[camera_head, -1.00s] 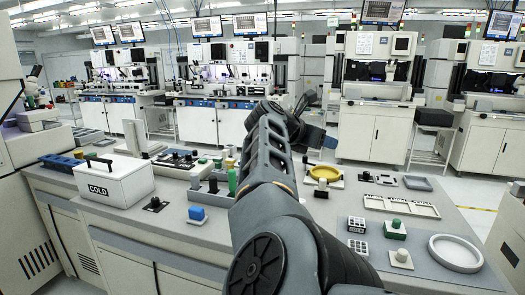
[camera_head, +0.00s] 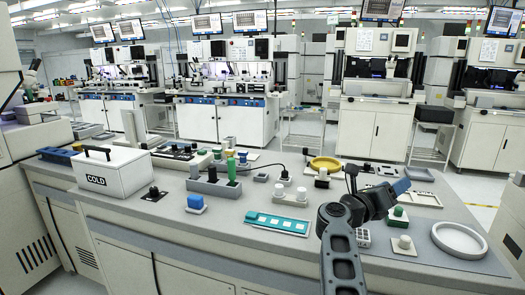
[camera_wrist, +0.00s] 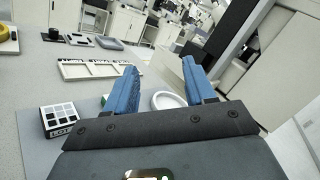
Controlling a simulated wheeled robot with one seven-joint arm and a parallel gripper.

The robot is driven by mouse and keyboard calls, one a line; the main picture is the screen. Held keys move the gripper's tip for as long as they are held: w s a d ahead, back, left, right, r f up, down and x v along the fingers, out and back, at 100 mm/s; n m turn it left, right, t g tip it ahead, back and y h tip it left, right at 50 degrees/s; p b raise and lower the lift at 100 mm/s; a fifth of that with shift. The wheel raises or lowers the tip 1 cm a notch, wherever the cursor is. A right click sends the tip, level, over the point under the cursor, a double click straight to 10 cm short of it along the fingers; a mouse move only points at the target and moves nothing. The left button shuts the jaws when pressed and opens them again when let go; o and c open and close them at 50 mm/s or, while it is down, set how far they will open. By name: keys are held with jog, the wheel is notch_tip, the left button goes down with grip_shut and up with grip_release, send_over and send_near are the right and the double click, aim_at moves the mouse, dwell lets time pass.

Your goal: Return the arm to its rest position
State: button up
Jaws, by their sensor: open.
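My gripper (camera_head: 400,187) is above the right part of the grey bench (camera_head: 165,226) in the head view, with my arm rising from the bottom edge. In the wrist view its two blue fingers (camera_wrist: 160,88) stand apart with nothing between them. Beyond and below the fingers, a white ring (camera_wrist: 168,100) lies on the bench; the left finger partly hides what lies beside it. My arm and gripper hide part of the tray and the small blocks behind them in the head view.
A white COLD box (camera_head: 115,178) stands at the bench's left. A LOT-marked block (camera_wrist: 62,118) is near my gripper.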

jog(key=s+d+f+n+t+y+b, duration=0.1)
jog(key=s+d+f+n+t+b, duration=0.2)
jog(key=s+f+n+t, duration=0.35)
jog(key=s+d+f+n+t+y+b, duration=0.1)
jog(key=s+d+f+n+t+b, duration=0.15)
jog(key=s+f+n, duration=0.7)
jog(key=s+a+f+n+t+y+b, duration=0.1)
jog(key=s+a+f+n+y+b, duration=0.2)
jog(key=s+n, duration=0.4)
jog(key=s+a+f+n+t+y+b, duration=0.1)
jog(key=s+f+n+t+y, duration=0.1)
jog(key=s+f+n+y, duration=0.5)
jog(key=s+a+f+n+g+y+b, duration=0.15)
jog(key=s+a+n+g+b, duration=0.3)
jog(key=s, duration=1.05)
jog(key=s+a+n+g+y+b, duration=0.25)
jog(key=s+a+n, duration=0.45)
jog(key=s, duration=0.8)
notch_tip(320, 180, up, 14)
jog(key=p, duration=1.3)
jog(key=shift+s+a+m, duration=0.3)
jog(key=shift+a+m, duration=0.1)
jog(key=shift+m, duration=0.05)
